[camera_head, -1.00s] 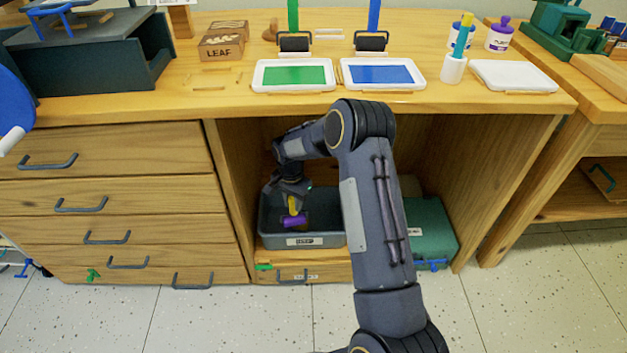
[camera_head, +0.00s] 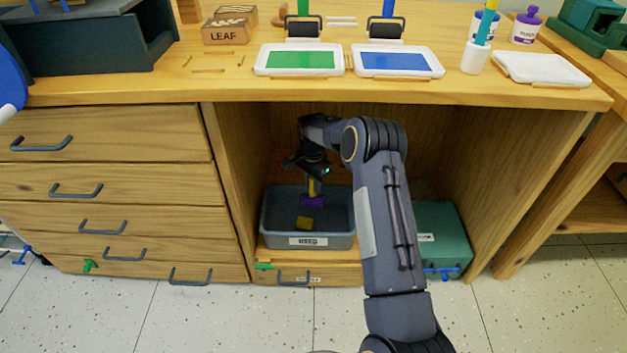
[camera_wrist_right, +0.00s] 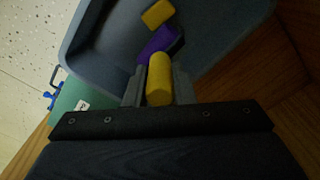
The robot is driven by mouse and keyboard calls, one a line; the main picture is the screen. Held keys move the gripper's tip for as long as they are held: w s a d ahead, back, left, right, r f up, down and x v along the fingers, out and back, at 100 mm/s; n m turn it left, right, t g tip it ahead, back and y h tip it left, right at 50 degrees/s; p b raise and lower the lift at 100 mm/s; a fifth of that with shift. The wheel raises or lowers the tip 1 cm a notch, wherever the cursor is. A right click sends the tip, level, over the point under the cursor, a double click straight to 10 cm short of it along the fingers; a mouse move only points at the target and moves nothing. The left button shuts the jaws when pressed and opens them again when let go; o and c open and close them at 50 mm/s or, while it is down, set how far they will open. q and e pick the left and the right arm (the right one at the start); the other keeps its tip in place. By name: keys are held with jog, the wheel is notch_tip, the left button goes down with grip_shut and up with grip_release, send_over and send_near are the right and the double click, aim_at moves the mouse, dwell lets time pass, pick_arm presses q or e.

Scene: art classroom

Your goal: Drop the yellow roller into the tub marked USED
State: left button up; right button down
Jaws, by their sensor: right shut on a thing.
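The yellow roller (camera_head: 313,188) has a yellow handle and a purple head. My right gripper (camera_head: 314,180) is shut on its handle, with the head hanging down. The grey tub marked USED (camera_head: 280,240) stands on the low wooden platform inside the open cabinet bay. The roller is over the tub's inside, towards the back. A yellow block (camera_head: 304,223) lies on the tub floor. In the right wrist view, the handle (camera_wrist_right: 158,78) sits between the fingers, and the purple head points into the tub (camera_wrist_right: 222,22). I cannot tell whether the head touches the tub floor. My left gripper is not in view.
The bay's left side panel (camera_head: 227,180) and the worktop edge (camera_head: 450,98) hem in my arm. A teal box (camera_head: 450,250) stands right of the tub. The worktop above holds green and blue ink trays (camera_head: 398,61).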

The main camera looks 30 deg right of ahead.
jog(key=shift+a+f+b, duration=0.1)
jog(key=shift+f+b, duration=0.2)
jog(key=shift+f, duration=0.55)
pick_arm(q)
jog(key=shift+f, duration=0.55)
pick_arm(e)
jog(key=shift+s, duration=0.1)
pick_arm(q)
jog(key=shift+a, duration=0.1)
pick_arm(e)
jog(key=c, duration=1.1)
grip_release()
jog(key=shift+c, duration=0.2)
